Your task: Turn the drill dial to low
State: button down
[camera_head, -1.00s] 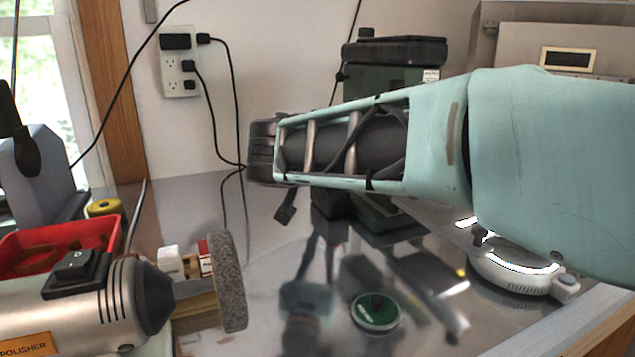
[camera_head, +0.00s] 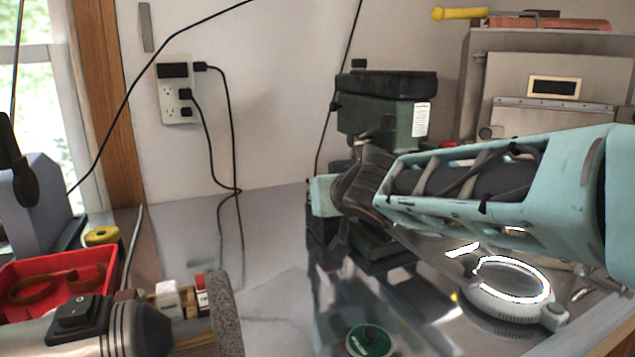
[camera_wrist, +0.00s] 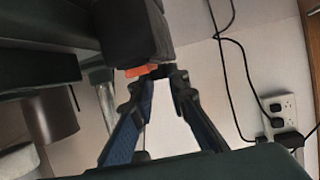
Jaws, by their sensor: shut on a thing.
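The drill (camera_head: 384,112) is the dark green machine with a black top at the back of the bench, against the wall. My gripper reaches up to the drill's front from below; in the head view its fingers are small and partly hidden by the drill and wrist. In the wrist view my gripper (camera_wrist: 163,76) has its fingertips close together at the underside of a dark block (camera_wrist: 132,32) of the drill. A small orange piece (camera_wrist: 145,71) shows at the tips, apparently the dial, mostly hidden. The fingers are shut on it. I cannot read the dial setting.
A polisher (camera_head: 75,325) and a red tray (camera_head: 20,268) stand at the left. A white ring-shaped lamp (camera_head: 510,305) lies at the right. A green round tin (camera_head: 370,341) is at the front. Cords hang from the outlet (camera_head: 175,100).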

jog(key=shift+w+d+r+n+g+y+p, duration=0.15)
jog(key=shift+n+y+p, duration=0.35)
jog(key=shift+p, duration=2)
jog(key=shift+s+r+n+g+y+p, duration=0.15)
jog(key=shift+n+y+p, duration=0.35)
jog(key=shift+p, duration=1.95)
jog(key=shift+w+p, duration=0.1)
jog(key=shift+p, duration=0.55)
jog(key=shift+w+d+n+g+y+p, duration=0.15)
jog(key=shift+n+g+y+p, duration=0.25)
jog(key=shift+n+y+p, duration=0.65)
jog(key=shift+f+y+p, duration=0.2)
jog(key=shift+y+p, duration=0.05)
jog(key=shift+p, duration=0.1)
jog(key=c, duration=2.2)
grip_release()
jog(key=shift+o, duration=0.2)
jog(key=shift+s, duration=0.2)
jog(key=v, duration=1.2)
jog(key=shift+w+r, duration=0.2)
jog(key=shift+g, duration=0.3)
